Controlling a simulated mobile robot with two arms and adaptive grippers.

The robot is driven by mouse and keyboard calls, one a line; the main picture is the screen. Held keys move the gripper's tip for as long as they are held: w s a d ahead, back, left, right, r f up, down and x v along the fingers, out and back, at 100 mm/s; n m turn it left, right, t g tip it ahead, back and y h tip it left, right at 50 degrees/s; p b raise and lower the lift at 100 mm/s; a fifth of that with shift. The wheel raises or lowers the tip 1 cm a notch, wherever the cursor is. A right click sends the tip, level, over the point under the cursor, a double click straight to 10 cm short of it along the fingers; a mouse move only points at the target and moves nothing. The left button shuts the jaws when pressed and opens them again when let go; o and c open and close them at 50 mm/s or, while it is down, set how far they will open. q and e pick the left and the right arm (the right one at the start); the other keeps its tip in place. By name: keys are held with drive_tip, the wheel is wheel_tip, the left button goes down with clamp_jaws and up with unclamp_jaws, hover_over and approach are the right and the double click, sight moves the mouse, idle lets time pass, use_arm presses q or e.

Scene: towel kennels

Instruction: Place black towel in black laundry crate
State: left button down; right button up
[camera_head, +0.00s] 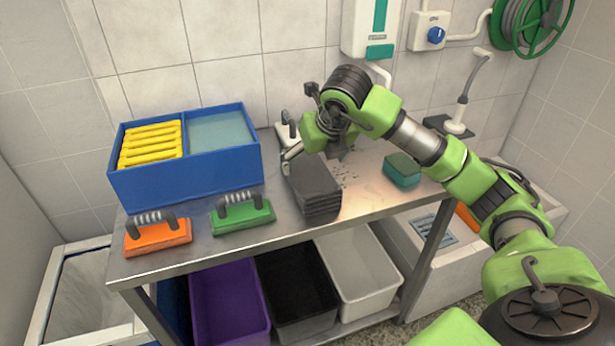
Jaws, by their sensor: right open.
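A black towel (316,189), dark and folded in layers, lies on the metal table near its front edge. My right gripper (313,155) is open over the back end of the towel, with one finger to its left and one to its right. Whether the fingers touch the towel cannot be told. The black laundry crate (297,290) stands on the shelf under the table, and its visible inside looks empty. My left gripper is not in view.
A blue divided box (185,194) holds yellow items. Orange (158,239) and green (243,217) handled scrubbers stand in front. A green sponge (402,172) lies right. Purple (228,303) and grey (357,267) crates flank the black one. The tabletop (372,206) overhangs the crates.

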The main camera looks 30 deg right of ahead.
sight(310, 171)
drive_tip(key=x, duration=0.3)
drive_tip(key=p+x, duration=0.1)
drive_tip(key=x, duration=0.3)
drive_tip(key=shift+p, duration=0.3)
drive_tip(key=shift+w+d+f, duration=0.1)
drive_tip(key=shift+w+f, duration=0.2)
drive_tip(key=shift+f, duration=0.1)
drive_tip(key=c, duration=1.4)
drive_tip(key=shift+r, duration=0.1)
